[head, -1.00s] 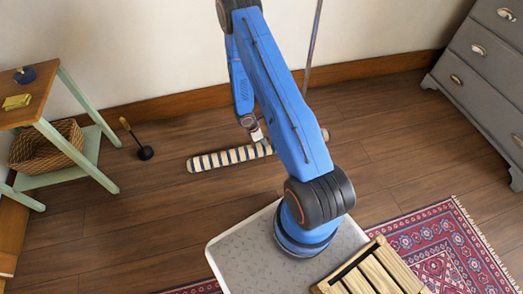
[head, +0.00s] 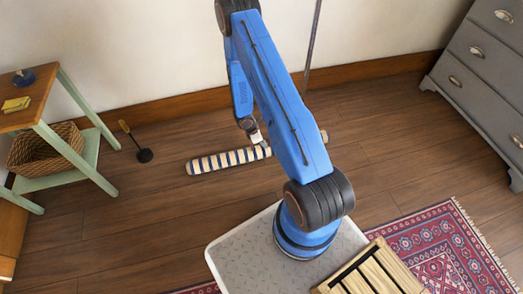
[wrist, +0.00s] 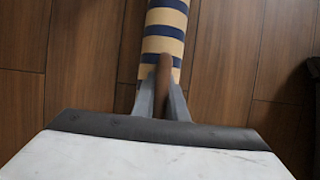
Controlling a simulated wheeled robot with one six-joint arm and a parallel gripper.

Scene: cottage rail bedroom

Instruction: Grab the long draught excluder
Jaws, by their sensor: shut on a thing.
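The long draught excluder (head: 215,161) is a cream roll with dark blue stripes. It lies on the wooden floor in the head view, and its middle is hidden behind my arm. Its right end shows just past the arm. My gripper (head: 258,146) is at the excluder, left of my arm's blue link. In the wrist view my gripper (wrist: 164,95) is shut on the excluder, and the striped roll (wrist: 163,40) runs up from between the fingers. A brown strip shows between the fingers. I cannot tell whether the roll is clear of the floor.
A small green-legged table (head: 60,139) with a wicker basket (head: 38,143) stands at the left. A black-based object with an upright handle (head: 144,155) stands near it. A grey chest of drawers (head: 484,75) is at the right. A red rug (head: 440,240) lies lower right. The skirting board runs behind.

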